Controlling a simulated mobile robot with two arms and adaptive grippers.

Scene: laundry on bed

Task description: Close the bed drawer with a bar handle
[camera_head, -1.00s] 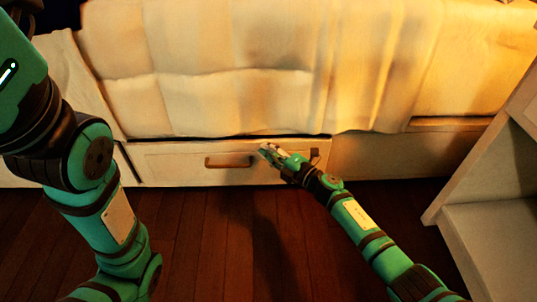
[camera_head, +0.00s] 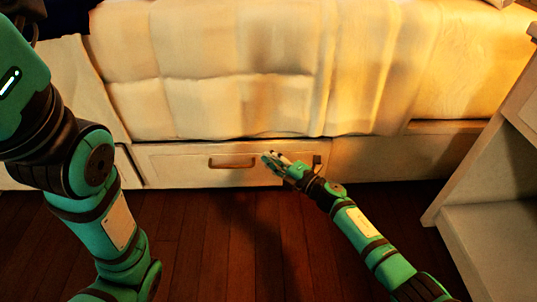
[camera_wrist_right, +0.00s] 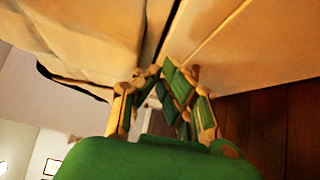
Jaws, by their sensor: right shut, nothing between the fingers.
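The bed drawer (camera_head: 180,166) is a pale front panel with a brown bar handle (camera_head: 232,162), low on the side of the bed. Its front looks nearly level with the bed frame, with a thin dark line along its top edge. My right gripper (camera_head: 269,157) is shut and empty, with its fingertips at the drawer front just right of the handle. In the right wrist view the shut fingers (camera_wrist_right: 172,75) point at the pale panel; I cannot tell whether they touch it. My left arm shows at the left, but its gripper is out of view.
A pale blanket (camera_head: 240,75) hangs over the bed side above the drawer. A pale bed panel (camera_head: 390,158) continues to the right. A pale shelf unit (camera_head: 490,225) stands at the right. The dark wooden floor (camera_head: 230,250) in front of the drawer is clear.

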